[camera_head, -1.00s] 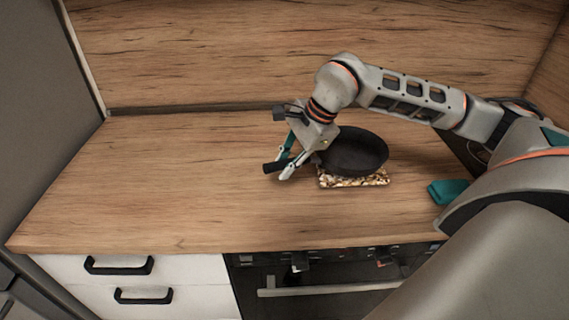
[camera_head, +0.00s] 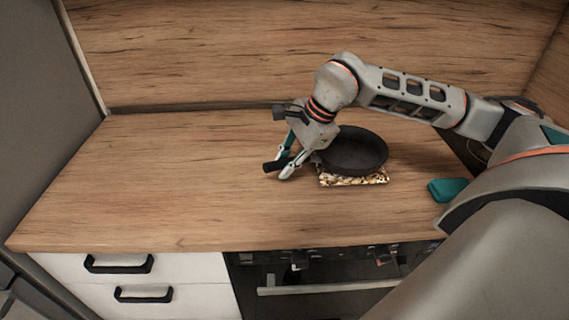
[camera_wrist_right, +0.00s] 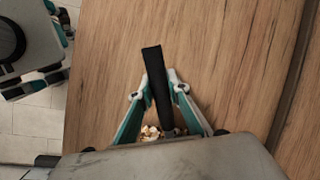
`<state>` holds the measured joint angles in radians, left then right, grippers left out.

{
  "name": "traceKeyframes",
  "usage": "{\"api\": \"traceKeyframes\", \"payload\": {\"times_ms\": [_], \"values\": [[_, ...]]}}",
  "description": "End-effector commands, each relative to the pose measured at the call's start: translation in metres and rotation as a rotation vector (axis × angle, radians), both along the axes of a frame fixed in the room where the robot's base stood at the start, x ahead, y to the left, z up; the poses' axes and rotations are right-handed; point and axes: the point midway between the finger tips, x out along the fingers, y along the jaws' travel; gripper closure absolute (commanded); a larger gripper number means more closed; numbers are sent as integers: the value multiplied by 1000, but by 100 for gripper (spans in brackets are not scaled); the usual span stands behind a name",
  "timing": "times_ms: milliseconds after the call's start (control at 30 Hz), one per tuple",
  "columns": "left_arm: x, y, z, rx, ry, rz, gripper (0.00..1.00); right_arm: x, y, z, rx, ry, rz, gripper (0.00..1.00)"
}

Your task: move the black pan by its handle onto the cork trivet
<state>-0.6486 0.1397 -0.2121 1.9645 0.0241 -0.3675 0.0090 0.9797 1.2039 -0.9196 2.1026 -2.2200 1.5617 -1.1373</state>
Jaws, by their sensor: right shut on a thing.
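The black pan (camera_head: 355,152) is over the cork trivet (camera_head: 353,180), a speckled brown and cream square whose front part shows below the pan. I cannot tell whether the pan touches it. My right gripper (camera_head: 287,168) is shut on the pan's handle, which points left; the handle (camera_wrist_right: 156,75) also shows between the fingers of the right gripper (camera_wrist_right: 160,88) in the right wrist view. A small piece of the trivet (camera_wrist_right: 150,132) shows there near the gripper's base. The pan's bowl is hidden in that view. My left gripper is not seen in the head view.
A teal object (camera_head: 448,189) lies on the wooden counter (camera_head: 160,185) to the right of the trivet, close to my right arm. The left half of the counter is clear. White drawers (camera_head: 120,265) with black handles and a dark oven front are below the counter's front edge.

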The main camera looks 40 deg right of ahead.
Motion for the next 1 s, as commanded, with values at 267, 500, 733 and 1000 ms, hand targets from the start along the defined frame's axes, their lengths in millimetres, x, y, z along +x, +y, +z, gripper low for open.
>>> {"api": "traceKeyframes", "payload": {"times_ms": [267,500,733,1000], "values": [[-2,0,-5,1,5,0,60,1,0,-2,-1,-5,0,100],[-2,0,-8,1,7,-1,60,1,0,-5,-1,-5,0,100],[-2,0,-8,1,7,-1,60,1,0,-5,-1,-5,0,100],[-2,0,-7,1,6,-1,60,1,0,-6,0,-3,0,64]]}}
